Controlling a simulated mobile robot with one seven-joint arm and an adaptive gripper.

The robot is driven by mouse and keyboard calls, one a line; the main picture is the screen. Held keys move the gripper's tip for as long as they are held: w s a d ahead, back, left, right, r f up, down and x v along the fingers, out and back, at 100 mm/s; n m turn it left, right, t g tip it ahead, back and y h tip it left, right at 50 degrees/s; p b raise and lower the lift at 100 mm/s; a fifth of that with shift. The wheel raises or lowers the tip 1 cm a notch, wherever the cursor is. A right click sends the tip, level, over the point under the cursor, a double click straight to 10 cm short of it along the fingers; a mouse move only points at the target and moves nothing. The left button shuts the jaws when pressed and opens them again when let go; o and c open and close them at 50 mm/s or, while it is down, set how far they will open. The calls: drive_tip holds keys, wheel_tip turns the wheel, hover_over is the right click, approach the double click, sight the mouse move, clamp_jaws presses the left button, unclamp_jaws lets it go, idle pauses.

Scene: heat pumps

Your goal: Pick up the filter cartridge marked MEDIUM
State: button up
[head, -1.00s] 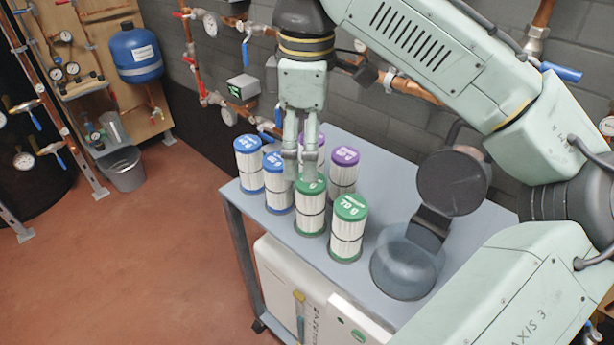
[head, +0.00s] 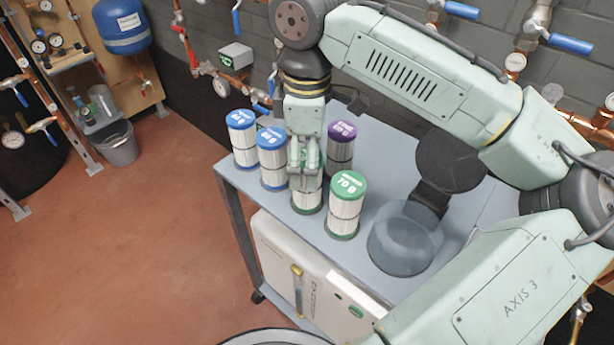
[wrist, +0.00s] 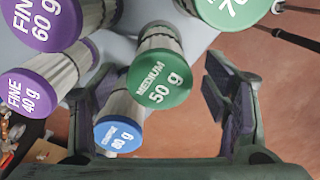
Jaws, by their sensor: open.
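The green-capped cartridge marked MEDIUM 50 g (wrist: 160,80) lies between my finger pads in the wrist view, nearer the right of the gap's far end. In the head view its white pleated body (head: 307,200) stands upright on the cart, its cap mostly hidden by my fingers. My gripper (head: 306,183) is open, pointing down at this cartridge; I cannot tell whether a finger touches it. A second green-capped cartridge (head: 345,205), marked 70 g, stands just to the right; its cap is partly cut off in the wrist view (wrist: 230,8).
Blue-capped cartridges (head: 241,140) (head: 272,160) stand close on the left. A purple-capped one (head: 340,148) stands behind; the wrist view shows two marked FINE (wrist: 40,92). A clear round housing (head: 404,240) stands right on the grey cart top (head: 372,163). The cart's front edge is near.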

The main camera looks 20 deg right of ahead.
drive_tip(key=shift+f, duration=0.45)
drive_tip(key=c, duration=1.3)
